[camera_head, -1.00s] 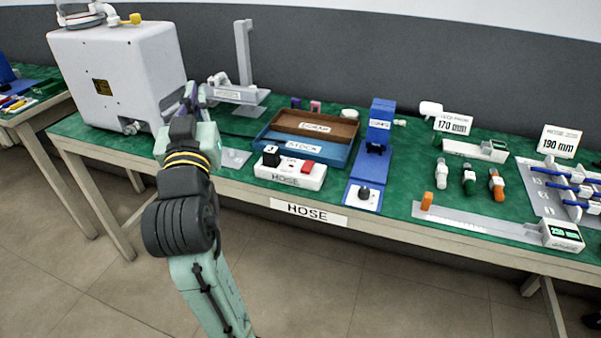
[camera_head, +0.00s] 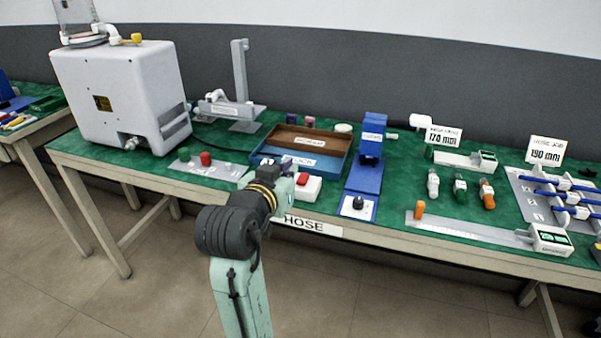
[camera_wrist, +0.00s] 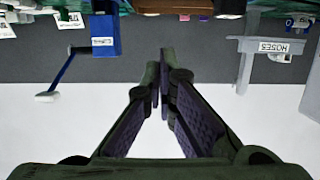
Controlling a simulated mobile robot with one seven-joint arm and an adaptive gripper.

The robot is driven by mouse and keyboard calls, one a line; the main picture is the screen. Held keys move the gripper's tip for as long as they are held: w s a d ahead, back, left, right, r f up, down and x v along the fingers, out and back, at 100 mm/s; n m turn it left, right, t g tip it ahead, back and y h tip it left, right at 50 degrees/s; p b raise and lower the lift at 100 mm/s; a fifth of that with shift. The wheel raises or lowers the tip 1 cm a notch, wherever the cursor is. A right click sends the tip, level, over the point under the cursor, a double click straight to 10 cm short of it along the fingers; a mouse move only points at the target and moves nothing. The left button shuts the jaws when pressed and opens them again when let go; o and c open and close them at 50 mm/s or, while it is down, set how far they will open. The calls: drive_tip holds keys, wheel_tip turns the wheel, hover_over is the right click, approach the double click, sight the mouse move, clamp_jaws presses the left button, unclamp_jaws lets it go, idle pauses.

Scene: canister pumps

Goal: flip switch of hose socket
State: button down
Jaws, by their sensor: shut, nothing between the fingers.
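The hose socket (camera_head: 310,190) is a white block on the front edge of the green bench. My wrist hides its left part in the head view. Its red switch (camera_head: 303,179) shows just right of my wrist; which way it is tipped is too small to tell. A HOSE label (camera_head: 304,226) hangs on the bench edge below. My gripper (camera_wrist: 160,62) has its two dark fingers together with nothing between them in the wrist view. In the head view its fingers are mostly hidden behind my wrist, close to the socket; I cannot tell whether they touch it. The wrist view does not show the socket.
Behind the socket are a blue tray (camera_head: 338,172) and a brown tray (camera_head: 322,138). A blue press-like stand (camera_head: 368,178) stands to the right. A grey plate (camera_head: 223,171) with red and green pieces lies to the left, before a large white tank (camera_head: 118,95).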

drive_tip(key=p, duration=0.1)
hover_over(300, 190)
drive_tip(key=f, duration=0.2)
wheel_tip(300, 190, down, 3)
drive_tip(key=shift+w+p, duration=0.1)
drive_tip(key=shift+p, duration=0.35)
drive_tip(key=shift+f, duration=0.55)
drive_tip(key=shift+f+b, duration=0.3)
drive_tip(key=shift+f, duration=0.25)
drive_tip(key=shift+r, duration=0.2)
